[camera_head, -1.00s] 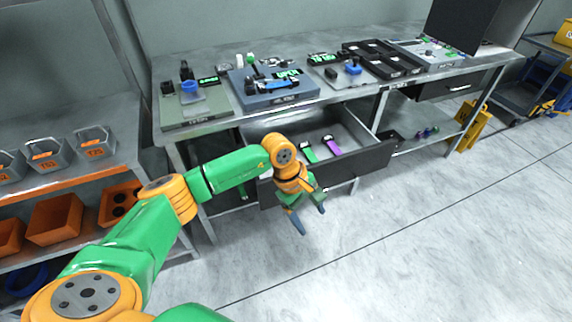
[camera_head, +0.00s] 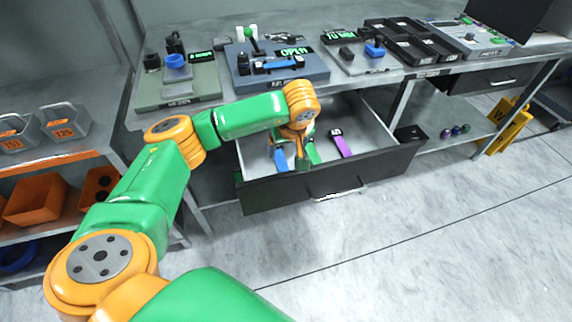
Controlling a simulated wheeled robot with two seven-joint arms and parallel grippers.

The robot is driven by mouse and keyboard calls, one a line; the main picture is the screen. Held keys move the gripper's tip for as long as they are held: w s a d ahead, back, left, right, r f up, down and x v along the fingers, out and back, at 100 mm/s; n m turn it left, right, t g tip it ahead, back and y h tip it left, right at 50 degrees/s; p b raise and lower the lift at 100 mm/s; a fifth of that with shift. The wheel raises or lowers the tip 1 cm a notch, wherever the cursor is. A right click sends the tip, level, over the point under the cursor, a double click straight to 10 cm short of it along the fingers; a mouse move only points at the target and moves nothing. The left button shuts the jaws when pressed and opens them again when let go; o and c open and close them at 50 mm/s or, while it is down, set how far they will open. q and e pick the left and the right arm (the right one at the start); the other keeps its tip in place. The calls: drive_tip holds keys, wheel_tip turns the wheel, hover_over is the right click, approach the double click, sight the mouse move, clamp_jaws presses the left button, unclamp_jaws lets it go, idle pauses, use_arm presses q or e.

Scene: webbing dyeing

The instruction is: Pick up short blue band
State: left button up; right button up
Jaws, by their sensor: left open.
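A short blue band (camera_head: 281,159) lies in the open drawer (camera_head: 375,164), at the left of a row with a green band (camera_head: 313,153) and a purple band (camera_head: 345,146). My left gripper (camera_head: 302,162) is over the drawer, pointing down, just right of the blue band. It is open, and the view does not clearly show a gap or contact between its fingers and the band. The gripper partly covers the green band and the upper part of the blue band. My right gripper is not in view.
The drawer walls and front panel surround the bands. Above, the metal workbench holds a blue device (camera_head: 312,76) with another blue strip (camera_head: 284,65), a green-grey base (camera_head: 205,90) and black trays (camera_head: 405,42). Orange bins (camera_head: 37,202) stand on the left shelf.

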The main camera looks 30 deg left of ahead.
sight(283, 168)
use_arm(q)
wheel_tip(283, 168, down, 3)
drive_tip(key=shift+f+b, duration=0.1)
drive_tip(key=shift+b, duration=0.85)
drive_tip(key=shift+w+f, duration=0.15)
drive_tip(key=shift+f, duration=0.05)
drive_tip(key=p+x, duration=0.1)
drive_tip(key=x, duration=0.4)
drive_tip(key=shift+f, duration=0.3)
drive_tip(key=shift+a+f, duration=0.2)
drive_tip(key=shift+f, duration=0.25)
clamp_jaws()
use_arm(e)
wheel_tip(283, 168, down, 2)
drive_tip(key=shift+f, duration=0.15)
